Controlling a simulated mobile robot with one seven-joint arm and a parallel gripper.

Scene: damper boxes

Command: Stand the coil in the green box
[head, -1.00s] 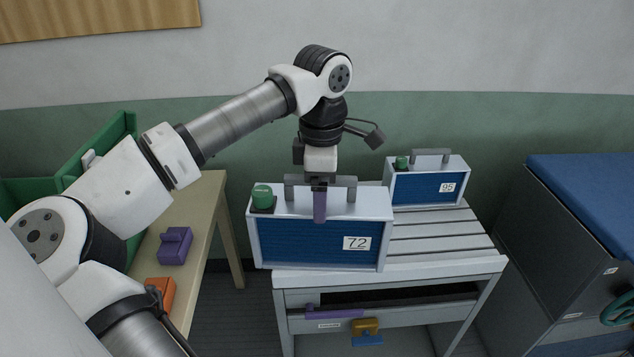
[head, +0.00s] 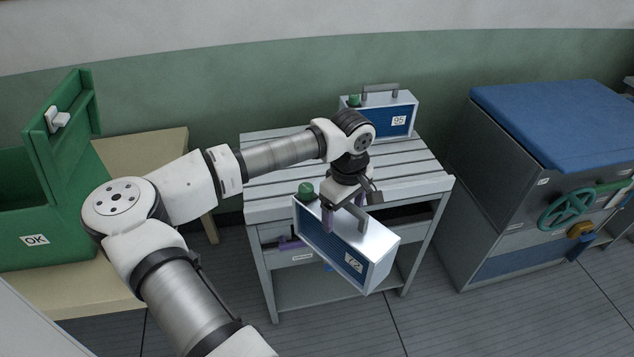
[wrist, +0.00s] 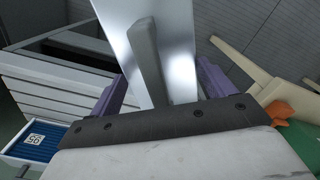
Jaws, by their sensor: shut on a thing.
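The coil, a silver case with a blue finned face, label 72 and a green knob (head: 375,245), hangs in the air in front of the slatted bench and looks turned and tilted in the head view. My gripper (head: 344,208), with purple fingers, is shut on its grey top handle. In the wrist view the handle (wrist: 148,55) runs between my fingers, above the coil's silver top (wrist: 182,45). The green box (head: 65,247), marked OK, stands on the wooden table at far left. Its lid (head: 65,110) is raised; its inside is partly hidden.
A smaller coil marked 95 (head: 388,120) stands at the back of the grey slatted bench (head: 270,165). A dark cabinet with a blue top (head: 560,120) and green handwheel (head: 567,212) stands at right. The wooden table (head: 150,148) is left, partly behind my arm.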

